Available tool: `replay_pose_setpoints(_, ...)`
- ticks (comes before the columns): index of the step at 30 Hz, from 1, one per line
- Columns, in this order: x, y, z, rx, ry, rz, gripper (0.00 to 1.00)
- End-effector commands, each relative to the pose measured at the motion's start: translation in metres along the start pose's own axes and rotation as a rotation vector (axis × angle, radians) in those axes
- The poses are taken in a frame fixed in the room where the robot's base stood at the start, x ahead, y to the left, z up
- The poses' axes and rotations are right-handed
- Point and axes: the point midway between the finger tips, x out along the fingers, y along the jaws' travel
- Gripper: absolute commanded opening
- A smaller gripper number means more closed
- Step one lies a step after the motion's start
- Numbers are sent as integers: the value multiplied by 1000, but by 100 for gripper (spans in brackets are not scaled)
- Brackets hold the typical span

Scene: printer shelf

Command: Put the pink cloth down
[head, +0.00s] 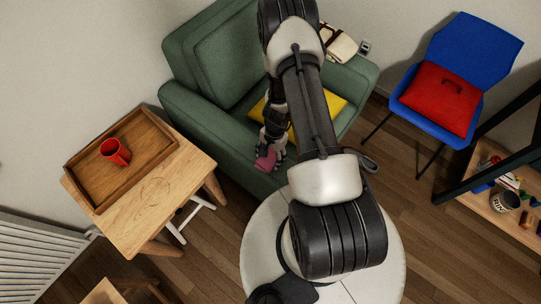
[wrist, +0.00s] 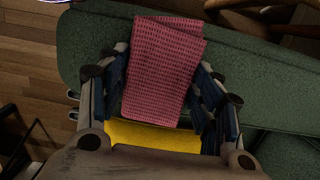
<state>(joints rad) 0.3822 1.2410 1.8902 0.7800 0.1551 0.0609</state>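The pink cloth (wrist: 165,65) is folded and sits between the fingers of my gripper (wrist: 163,95) in the wrist view. Fingers stand on both sides of the cloth and appear to touch its edges. In the head view the pink cloth (head: 265,160) shows small at the tip of my gripper (head: 272,150), over the front of the green armchair (head: 205,100). I cannot tell whether the cloth touches the armchair. A yellow cloth or cushion (head: 330,103) lies on the seat, and it also shows under the gripper in the wrist view (wrist: 150,136).
A wooden table (head: 150,215) with a tray (head: 88,190) and red mug (head: 115,152) stands left. A blue chair (head: 465,45) with a red cushion (head: 437,98) stands right. A shelf (head: 480,205) holds small items. A cream item (head: 338,45) lies on the armchair's far arm.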

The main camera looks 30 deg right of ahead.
Motion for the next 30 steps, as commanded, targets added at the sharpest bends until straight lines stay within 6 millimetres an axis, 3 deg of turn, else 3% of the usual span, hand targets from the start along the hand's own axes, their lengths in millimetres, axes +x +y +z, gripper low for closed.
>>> replay_pose_setpoints(7,0,0,0,0,-1,1,78)
replay_pose_setpoints(20,-5,0,1,0,-1,1,78)
replay_pose_setpoints(30,-76,0,1,-1,1,-1,78)
